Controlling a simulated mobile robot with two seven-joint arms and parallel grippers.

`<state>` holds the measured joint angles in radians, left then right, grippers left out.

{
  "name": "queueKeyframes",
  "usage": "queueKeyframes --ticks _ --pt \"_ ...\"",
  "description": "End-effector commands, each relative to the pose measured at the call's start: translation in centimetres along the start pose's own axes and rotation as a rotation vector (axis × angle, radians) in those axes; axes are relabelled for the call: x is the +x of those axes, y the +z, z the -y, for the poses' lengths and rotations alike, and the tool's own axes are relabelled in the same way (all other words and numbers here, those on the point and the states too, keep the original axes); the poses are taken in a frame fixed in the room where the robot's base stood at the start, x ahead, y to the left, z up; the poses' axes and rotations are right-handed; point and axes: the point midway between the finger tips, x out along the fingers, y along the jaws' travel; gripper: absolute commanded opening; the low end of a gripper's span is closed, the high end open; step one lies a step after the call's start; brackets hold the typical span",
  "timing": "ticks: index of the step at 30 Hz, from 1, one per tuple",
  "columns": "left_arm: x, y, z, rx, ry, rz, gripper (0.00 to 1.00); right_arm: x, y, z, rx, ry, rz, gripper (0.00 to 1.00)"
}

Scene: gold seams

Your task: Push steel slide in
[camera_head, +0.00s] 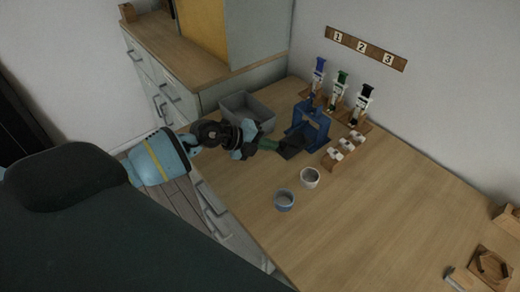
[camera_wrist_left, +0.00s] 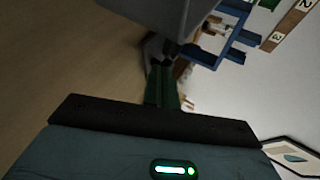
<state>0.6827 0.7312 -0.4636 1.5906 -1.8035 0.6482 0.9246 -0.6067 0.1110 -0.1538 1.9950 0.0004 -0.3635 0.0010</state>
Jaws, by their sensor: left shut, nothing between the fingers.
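A blue stand (camera_head: 318,132) stands on the table below the syringe-like holders; its blue bars also show in the wrist view (camera_wrist_left: 205,56). A dark grey block (camera_head: 291,147), which looks like the steel slide, sticks out from the stand's left side. My right gripper is not in view.
A grey bin (camera_head: 262,111) stands just behind my left gripper. Two cups, white (camera_head: 310,178) and blue-grey (camera_head: 284,201), stand in front. A wooden rack (camera_head: 343,151) with white-topped pieces is right of the stand. The table's middle right is clear.

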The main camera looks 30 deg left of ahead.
Motion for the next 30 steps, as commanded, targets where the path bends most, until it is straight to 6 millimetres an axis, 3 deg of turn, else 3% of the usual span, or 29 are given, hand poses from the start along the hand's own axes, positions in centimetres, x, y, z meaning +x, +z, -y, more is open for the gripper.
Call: queueKeyframes --ticks 6,12,30 --pt "3.4 1.5 2.0 -0.001 -0.002 0.0 0.0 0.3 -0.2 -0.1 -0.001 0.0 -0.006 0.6" --pt "4.7 2.1 2.8 0.001 0.001 -0.002 0.0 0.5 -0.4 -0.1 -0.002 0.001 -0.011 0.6" --pt "4.1 2.7 2.7 0.004 -0.004 0.002 0.0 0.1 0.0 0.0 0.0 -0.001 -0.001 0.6"
